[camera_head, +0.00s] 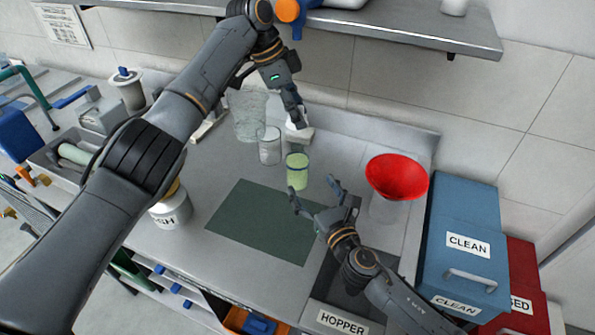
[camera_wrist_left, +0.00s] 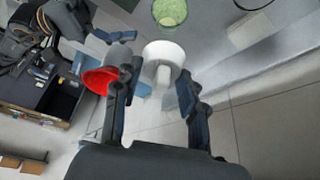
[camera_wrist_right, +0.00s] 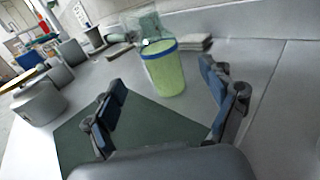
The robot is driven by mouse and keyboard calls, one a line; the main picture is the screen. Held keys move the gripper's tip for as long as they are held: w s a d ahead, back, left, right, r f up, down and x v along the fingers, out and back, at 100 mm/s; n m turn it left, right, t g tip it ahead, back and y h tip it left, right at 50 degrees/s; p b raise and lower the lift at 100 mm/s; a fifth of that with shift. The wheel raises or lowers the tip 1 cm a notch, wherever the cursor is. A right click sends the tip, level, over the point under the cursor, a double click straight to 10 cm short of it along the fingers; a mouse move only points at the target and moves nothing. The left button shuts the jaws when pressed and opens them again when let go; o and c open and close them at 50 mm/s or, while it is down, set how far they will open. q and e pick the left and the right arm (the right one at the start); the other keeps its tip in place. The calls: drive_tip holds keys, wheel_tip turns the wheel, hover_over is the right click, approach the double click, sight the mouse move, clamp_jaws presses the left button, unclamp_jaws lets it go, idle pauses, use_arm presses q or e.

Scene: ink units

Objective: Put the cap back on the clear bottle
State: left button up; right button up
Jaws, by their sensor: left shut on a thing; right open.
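My left gripper (camera_head: 297,118) is shut on a white cap (camera_wrist_left: 164,52), a round disc with a short stem, held between its fingers. In the head view the cap is above the bench, up and slightly right of a see-through yellow-green container (camera_head: 297,171) with a blue rim. That container stands upright and open-topped; it also shows in the right wrist view (camera_wrist_right: 164,70). A clear, colourless vessel (camera_head: 270,146) stands left of it. I cannot tell for certain which is the clear bottle. My right gripper (camera_head: 325,195) is open and empty, in front of the yellow-green container.
A larger clear beaker (camera_head: 248,112) stands behind. A dark green mat (camera_head: 262,222) lies in front, mostly bare. A red funnel (camera_head: 398,176) stands right, with blue (camera_head: 465,235) and red (camera_head: 525,275) bins beyond. A white-labelled jar (camera_head: 172,207) stands left. A shelf (camera_head: 420,33) hangs above.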

drive_tip(key=x, duration=0.9)
drive_tip(key=shift+w+a, duration=0.15)
clamp_jaws()
use_arm(q)
hover_over(303, 148)
drive_tip(key=a, duration=0.1)
drive_tip(key=shift+w+a+f, duration=0.1)
drive_tip(key=shift+w+f, duration=0.1)
drive_tip(key=shift+f, duration=1)
drive_tip(key=shift+w+a+f, duration=0.1)
drive_tip(key=shift+w+f, duration=0.05)
drive_tip(key=shift+f, duration=1.05)
drive_tip(key=shift+f, duration=0.1)
drive_tip(key=shift+f, duration=0.8)
drive_tip(key=shift+f, duration=0.55)
drive_tip(key=o, duration=0.8)
